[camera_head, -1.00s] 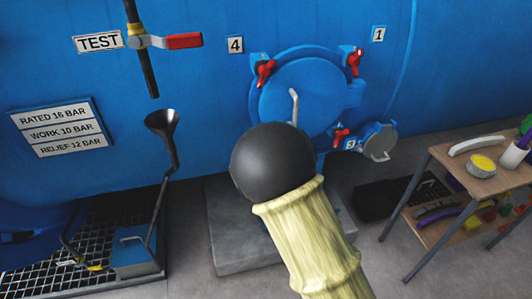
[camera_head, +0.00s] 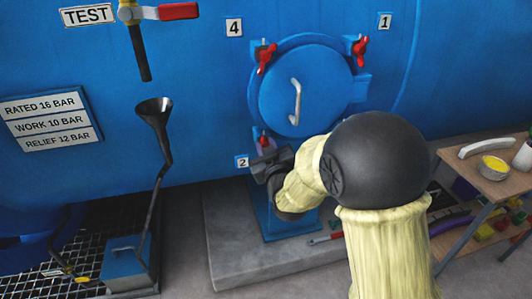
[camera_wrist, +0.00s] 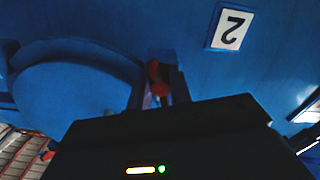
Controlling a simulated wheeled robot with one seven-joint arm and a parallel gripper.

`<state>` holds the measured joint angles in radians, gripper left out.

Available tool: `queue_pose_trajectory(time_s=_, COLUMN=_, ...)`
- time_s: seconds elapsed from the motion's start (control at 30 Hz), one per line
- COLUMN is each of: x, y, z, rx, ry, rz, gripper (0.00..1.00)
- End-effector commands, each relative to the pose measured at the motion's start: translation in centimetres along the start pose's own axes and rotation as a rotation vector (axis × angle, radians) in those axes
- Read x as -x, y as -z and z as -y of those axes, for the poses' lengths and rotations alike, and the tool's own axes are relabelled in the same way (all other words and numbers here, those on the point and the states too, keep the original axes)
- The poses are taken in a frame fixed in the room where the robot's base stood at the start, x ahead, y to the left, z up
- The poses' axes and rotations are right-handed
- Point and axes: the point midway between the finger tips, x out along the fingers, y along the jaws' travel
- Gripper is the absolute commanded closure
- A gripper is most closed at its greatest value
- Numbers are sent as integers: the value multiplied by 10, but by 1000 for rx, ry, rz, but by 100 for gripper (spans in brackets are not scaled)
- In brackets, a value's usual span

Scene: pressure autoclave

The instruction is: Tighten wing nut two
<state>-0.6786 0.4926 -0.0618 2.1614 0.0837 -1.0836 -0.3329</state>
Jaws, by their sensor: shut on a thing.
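The blue round door (camera_head: 300,92) is closed and carries red wing nuts around its rim. Wing nut two (camera_head: 263,141) is the red one at the lower left, just above the label 2 (camera_head: 242,162). My gripper (camera_head: 262,153) is at this nut from below, shut on it. The wrist view shows the red nut (camera_wrist: 155,76) between my two fingers (camera_wrist: 157,92), with the upside-down label 2 (camera_wrist: 229,27) beside it. My dark gripper body hides part of the nut.
Red wing nuts sit at the upper left (camera_head: 265,58) and upper right (camera_head: 360,50) of the door. My arm covers the door's lower right. A funnel pipe (camera_head: 155,112) stands at left.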

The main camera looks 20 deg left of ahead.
Motion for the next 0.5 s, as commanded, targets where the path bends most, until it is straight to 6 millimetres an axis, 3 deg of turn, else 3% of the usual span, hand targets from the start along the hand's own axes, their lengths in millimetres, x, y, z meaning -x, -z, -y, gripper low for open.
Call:
queue_pose_trajectory(time_s=0.03, x=1, y=-6, z=1, rx=-43, ry=-1, rz=5, gripper=100)
queue_pose_trajectory(time_s=0.5, x=1, y=-4, z=2, rx=-313, ry=1, rz=9, gripper=100)
